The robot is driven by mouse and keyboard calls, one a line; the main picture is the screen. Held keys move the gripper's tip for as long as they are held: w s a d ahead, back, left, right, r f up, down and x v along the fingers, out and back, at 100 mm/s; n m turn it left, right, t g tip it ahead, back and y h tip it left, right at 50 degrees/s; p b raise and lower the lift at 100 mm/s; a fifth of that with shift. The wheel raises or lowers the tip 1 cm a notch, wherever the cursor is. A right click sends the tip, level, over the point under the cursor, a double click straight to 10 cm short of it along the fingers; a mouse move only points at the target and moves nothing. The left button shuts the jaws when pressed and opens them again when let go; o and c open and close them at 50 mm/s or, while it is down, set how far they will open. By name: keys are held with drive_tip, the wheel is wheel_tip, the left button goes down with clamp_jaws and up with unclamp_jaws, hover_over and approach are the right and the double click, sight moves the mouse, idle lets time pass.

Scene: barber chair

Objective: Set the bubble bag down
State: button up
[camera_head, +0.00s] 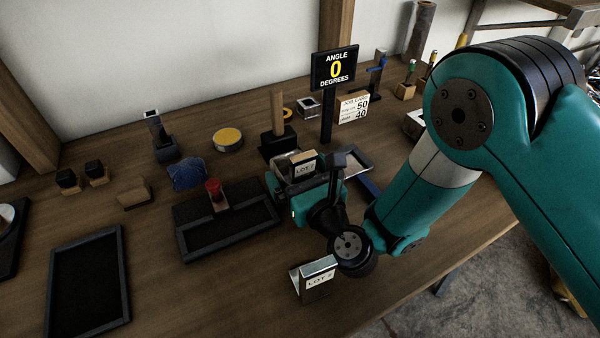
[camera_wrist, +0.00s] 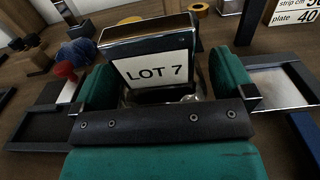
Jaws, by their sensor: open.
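No bubble bag can be told for certain in either view. My gripper (camera_head: 304,186) is open over the table, with its teal fingers apart on both sides of a small LOT 7 stand (camera_wrist: 155,70). The stand has a dark frame, a tan top and a white label, and it also shows in the head view (camera_head: 304,168). In the wrist view a shiny, clear-looking patch (camera_wrist: 190,97) shows below the label, between the fingers. The gripper's dark crossbar hides most of it, so I cannot tell what it is.
A dark tray (camera_head: 228,243) with a red-topped piece (camera_head: 213,188) lies left of my gripper, a blue crumpled bundle (camera_head: 187,173) behind it. A second labelled stand (camera_head: 318,282) is in front. The angle sign (camera_head: 334,70) rises behind. Bare wood is free at front left.

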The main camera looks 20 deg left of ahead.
drive_tip(key=shift+r, duration=0.15)
drive_tip(key=shift+s+d+f+b, duration=0.2)
drive_tip(key=shift+f+b, duration=0.05)
drive_tip(key=shift+b, duration=0.65)
drive_tip(key=s+d+b, duration=0.1)
drive_tip(key=b, duration=0.2)
drive_tip(key=shift+f, duration=0.15)
drive_tip(key=b+v, duration=0.4)
drive_tip(key=shift+b, duration=0.4)
drive_tip(key=shift+s+d+r+b, duration=0.35)
drive_tip(key=shift+s+d+r, duration=0.1)
drive_tip(key=shift+d, duration=0.15)
